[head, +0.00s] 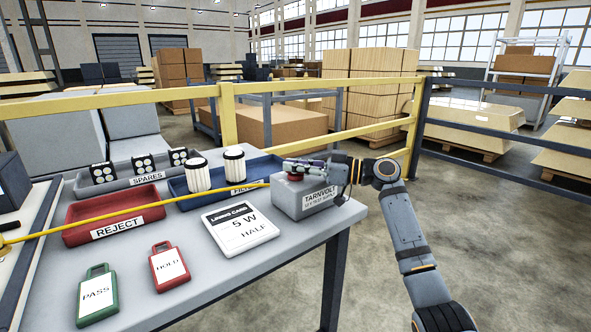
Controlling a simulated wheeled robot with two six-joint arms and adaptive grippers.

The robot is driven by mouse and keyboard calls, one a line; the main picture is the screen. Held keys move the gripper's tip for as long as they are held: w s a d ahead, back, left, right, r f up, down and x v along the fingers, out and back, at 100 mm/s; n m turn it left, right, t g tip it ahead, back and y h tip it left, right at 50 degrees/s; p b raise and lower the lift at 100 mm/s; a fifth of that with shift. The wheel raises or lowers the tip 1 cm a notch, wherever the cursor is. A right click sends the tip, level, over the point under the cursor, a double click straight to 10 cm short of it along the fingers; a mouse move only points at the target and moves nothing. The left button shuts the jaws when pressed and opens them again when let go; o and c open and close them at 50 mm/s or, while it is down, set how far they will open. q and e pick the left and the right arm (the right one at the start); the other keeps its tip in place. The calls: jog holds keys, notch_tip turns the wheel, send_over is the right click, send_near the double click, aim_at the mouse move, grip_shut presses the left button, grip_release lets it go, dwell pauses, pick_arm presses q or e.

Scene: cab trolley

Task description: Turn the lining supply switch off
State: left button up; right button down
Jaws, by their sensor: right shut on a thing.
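The grey supply box (308,198), labelled TARNVOLT 12 V TEST SUPPLY, stands at the right end of the grey table. A red part (295,177) shows on its top, just under the fingers of my right gripper (292,166). My right gripper reaches in from the right, lies low over the box top and is shut on the switch there. The fingers hide most of the switch, so I cannot see its position. My left gripper is not in view.
Red REJECT tray (118,213), SPARES tray (130,174) and blue tray (222,181) with two white ribbed cylinders stand left of the box. A lining card (240,228), HOLD tag (168,266) and PASS tag (97,296) lie in front.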

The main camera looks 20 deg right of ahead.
jog(key=shift+f, duration=0.1)
dwell(0.3)
jog(key=c, duration=1.4)
grip_release()
jog(key=v, duration=1.2)
jog(key=shift+d, duration=0.1)
